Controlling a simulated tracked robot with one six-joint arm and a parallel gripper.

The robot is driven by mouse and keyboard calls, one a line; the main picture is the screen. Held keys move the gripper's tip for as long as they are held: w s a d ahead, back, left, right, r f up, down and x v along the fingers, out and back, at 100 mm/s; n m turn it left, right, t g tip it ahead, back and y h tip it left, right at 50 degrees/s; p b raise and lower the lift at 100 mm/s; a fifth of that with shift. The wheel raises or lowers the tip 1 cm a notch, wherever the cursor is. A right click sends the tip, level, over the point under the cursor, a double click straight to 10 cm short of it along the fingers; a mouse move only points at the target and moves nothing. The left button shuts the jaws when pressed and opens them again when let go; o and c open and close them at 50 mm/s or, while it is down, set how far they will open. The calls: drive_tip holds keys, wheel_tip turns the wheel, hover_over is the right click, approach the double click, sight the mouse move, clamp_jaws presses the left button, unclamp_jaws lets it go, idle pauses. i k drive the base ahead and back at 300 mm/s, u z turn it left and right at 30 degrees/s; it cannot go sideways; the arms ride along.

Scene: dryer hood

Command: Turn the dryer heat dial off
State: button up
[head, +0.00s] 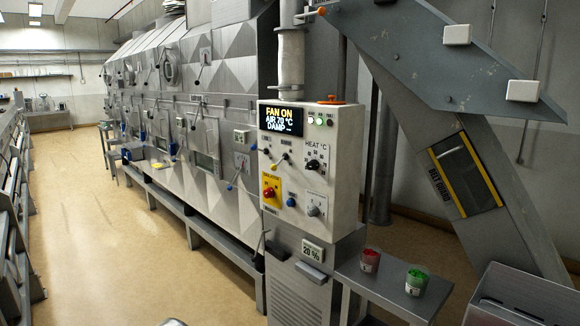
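The heat dial (313,164) is a black knob under the label "HEAT °C" on the right side of the white control panel (342,178). Marks surround it; its exact setting is too small to read. The panel's black display (283,120) reads "FAN ON", an air temperature in the seventies °C, and "DAMP". Small indicator lights (319,121) show beside it, some green. I do not see my gripper; only a small pale shape shows at the bottom edge, and I cannot tell what it is.
Other controls include a red knob on a yellow plate (269,192), a blue button (291,202) and a grey knob (314,211). A side shelf (385,290) holds a red tub (370,261) and a green tub (416,282). Open floor (130,240) lies left of the dryer.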

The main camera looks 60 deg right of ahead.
sight(314, 165)
drive_tip(key=z, duration=0.3)
drive_tip(key=i, duration=1.5)
drive_tip(key=z, duration=0.45)
